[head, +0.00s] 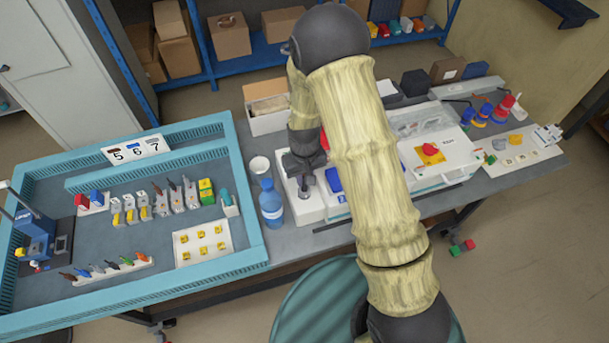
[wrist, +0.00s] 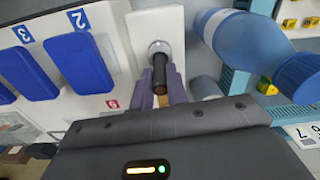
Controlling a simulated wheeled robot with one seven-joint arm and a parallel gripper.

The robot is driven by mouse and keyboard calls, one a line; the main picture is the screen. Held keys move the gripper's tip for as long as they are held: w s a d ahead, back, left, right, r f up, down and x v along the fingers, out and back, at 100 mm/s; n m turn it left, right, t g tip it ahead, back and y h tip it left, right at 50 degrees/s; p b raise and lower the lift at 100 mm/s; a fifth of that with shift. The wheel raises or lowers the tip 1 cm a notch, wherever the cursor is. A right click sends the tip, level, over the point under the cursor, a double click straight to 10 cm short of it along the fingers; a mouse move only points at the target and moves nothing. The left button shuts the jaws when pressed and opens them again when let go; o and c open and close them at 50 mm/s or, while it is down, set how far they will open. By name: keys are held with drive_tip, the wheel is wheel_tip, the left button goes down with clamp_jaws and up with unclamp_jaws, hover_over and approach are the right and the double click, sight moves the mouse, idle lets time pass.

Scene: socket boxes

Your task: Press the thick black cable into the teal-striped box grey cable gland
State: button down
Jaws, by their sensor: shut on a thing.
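My gripper (wrist: 161,86) is shut on the thick black cable (wrist: 159,66), which stands between the two purple-grey fingers in the wrist view. The cable's far end is at the round grey cable gland (wrist: 158,46) on a white box (wrist: 148,22). They look in line, but I cannot tell how deep the cable sits in the gland. No teal stripe shows clearly on this box. In the head view my gripper (head: 304,178) is low over the white box (head: 303,211), left of my arm.
A blue bottle (head: 271,203) stands close left of the box, with a white cup (head: 260,166) behind it. Blue covers (wrist: 77,60) numbered 2 and 3 lie beside the gland. A teal-rimmed tray (head: 252,216) of small parts fills the left.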

idle(0.3)
drive_tip(key=shift+f+b, duration=0.7)
drive_tip(key=shift+f, duration=0.3)
drive_tip(key=c, duration=1.3)
unclamp_jaws()
drive_tip(key=shift+r, duration=0.1)
wheel_tip(320, 180, up, 17)
drive_tip(key=b, duration=0.3)
drive_tip(key=shift+r, duration=0.15)
